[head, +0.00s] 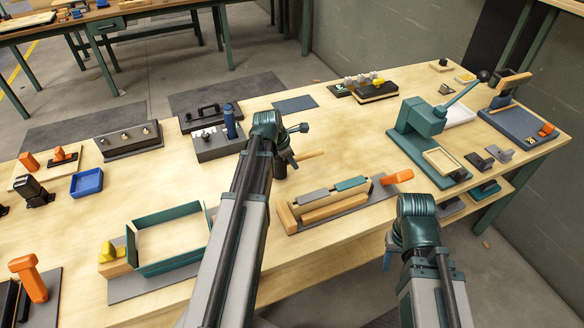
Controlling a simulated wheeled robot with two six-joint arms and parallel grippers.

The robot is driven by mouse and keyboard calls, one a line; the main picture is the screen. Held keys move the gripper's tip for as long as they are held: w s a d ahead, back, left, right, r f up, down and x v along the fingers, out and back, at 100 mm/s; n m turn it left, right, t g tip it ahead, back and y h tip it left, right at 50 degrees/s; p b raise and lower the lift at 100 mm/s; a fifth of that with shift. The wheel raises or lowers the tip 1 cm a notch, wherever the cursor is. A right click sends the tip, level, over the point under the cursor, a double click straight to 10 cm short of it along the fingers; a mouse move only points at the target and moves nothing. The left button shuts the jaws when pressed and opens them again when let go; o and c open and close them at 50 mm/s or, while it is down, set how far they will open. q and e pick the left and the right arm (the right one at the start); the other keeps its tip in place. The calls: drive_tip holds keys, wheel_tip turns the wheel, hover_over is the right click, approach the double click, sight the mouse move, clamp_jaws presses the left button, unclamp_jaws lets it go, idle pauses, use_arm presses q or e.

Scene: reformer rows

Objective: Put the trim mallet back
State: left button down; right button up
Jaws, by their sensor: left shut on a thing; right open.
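My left gripper (286,160) is over the middle of the workbench, mostly hidden behind its own wrist. It is shut on the trim mallet, whose pale wooden handle (311,155) sticks out to the right. The mallet's head is hidden or too dark to make out. I cannot tell whether the mallet touches the bench top. My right gripper (389,252) is at the bench's front edge, mostly hidden by its arm; it is open, with no object visible in it.
A wooden rack (335,207) with grey and green bars lies right of my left arm, an orange-handled tool (397,177) at its end. A green press (423,130) stands further right. A green-walled frame (170,240) is at left. Bare wood lies behind the rack.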

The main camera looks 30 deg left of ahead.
use_arm(q)
drive_tip(key=shift+f, duration=0.55)
use_arm(e)
drive_tip(key=shift+f, duration=0.6)
use_arm(q)
drive_tip(key=shift+f, duration=0.1)
drive_tip(key=shift+f+b, duration=0.15)
drive_tip(key=shift+b, duration=0.2)
drive_tip(key=c, duration=0.6)
unclamp_jaws()
use_arm(e)
drive_tip(key=shift+f, duration=0.1)
use_arm(q)
drive_tip(key=shift+r, duration=0.25)
drive_tip(key=shift+s+r+p, duration=0.2)
drive_tip(key=shift+r+p, duration=0.35)
drive_tip(key=shift+p, duration=0.25)
drive_tip(key=p+v, duration=1)
drive_tip(key=v, duration=0.1)
use_arm(e)
wheel_tip(320, 180, up, 11)
use_arm(q)
drive_tip(key=shift+f, duration=0.1)
